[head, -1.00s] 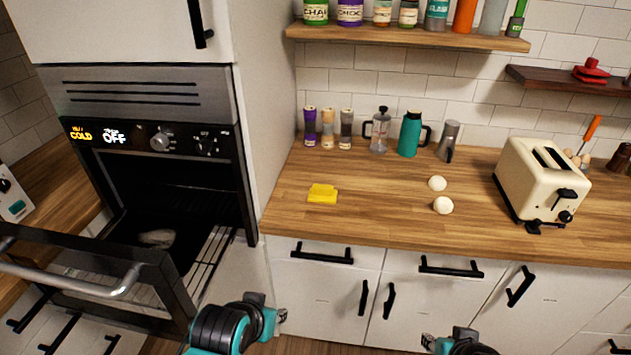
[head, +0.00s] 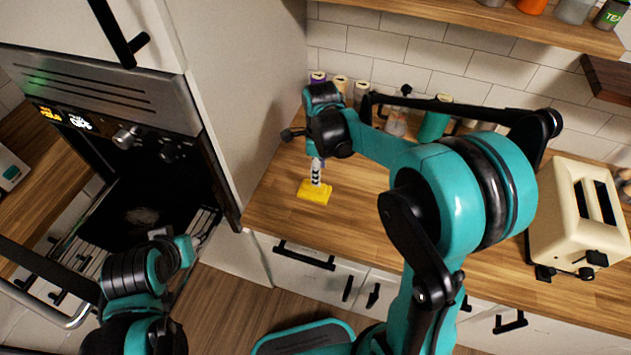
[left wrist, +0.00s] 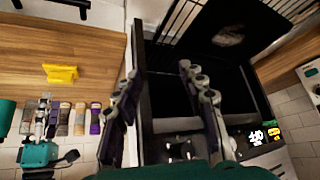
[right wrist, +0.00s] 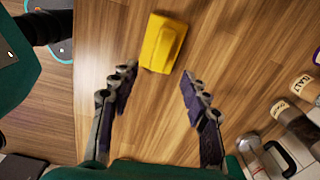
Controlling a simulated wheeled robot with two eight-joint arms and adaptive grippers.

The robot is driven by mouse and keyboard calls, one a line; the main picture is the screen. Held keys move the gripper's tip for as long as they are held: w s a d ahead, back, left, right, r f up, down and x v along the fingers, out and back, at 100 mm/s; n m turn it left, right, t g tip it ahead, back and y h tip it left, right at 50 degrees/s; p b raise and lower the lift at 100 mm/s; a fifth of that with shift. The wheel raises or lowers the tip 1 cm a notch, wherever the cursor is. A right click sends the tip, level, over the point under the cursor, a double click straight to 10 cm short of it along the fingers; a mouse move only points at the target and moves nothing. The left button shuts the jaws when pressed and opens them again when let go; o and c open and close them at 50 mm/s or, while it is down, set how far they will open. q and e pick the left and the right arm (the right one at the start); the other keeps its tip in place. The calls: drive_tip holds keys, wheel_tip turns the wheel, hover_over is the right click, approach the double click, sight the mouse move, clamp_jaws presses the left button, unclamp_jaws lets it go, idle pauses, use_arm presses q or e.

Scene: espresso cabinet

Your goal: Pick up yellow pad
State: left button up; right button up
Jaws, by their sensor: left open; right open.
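The yellow pad (head: 315,193) lies on the wooden counter near its left front corner. It also shows in the right wrist view (right wrist: 163,43), just beyond the fingertips, and in the left wrist view (left wrist: 61,73). My right gripper (head: 316,172) hangs over the pad from above; in its wrist view (right wrist: 155,80) its fingers are spread, with the pad ahead of the gap and nothing between them. My left gripper (left wrist: 160,75) is open and empty in front of the oven. In the head view its fingertips are hard to make out.
The oven (head: 130,130) stands at left with its door (head: 40,265) lowered. A cream toaster (head: 575,220) is on the counter at right. Spice jars (head: 340,85) and a teal bottle (head: 434,122) stand by the wall, partly behind my right arm.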

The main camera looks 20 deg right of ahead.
sight(315, 189)
drive_tip(key=shift+m, duration=0.6)
drive_tip(key=f, duration=0.2)
drive_tip(key=f+b, duration=0.1)
drive_tip(key=f, duration=0.2)
drive_tip(key=w+a+f+b, duration=0.1)
drive_tip(key=f, duration=0.2)
drive_tip(key=shift+s, duration=0.1)
clamp_jaws()
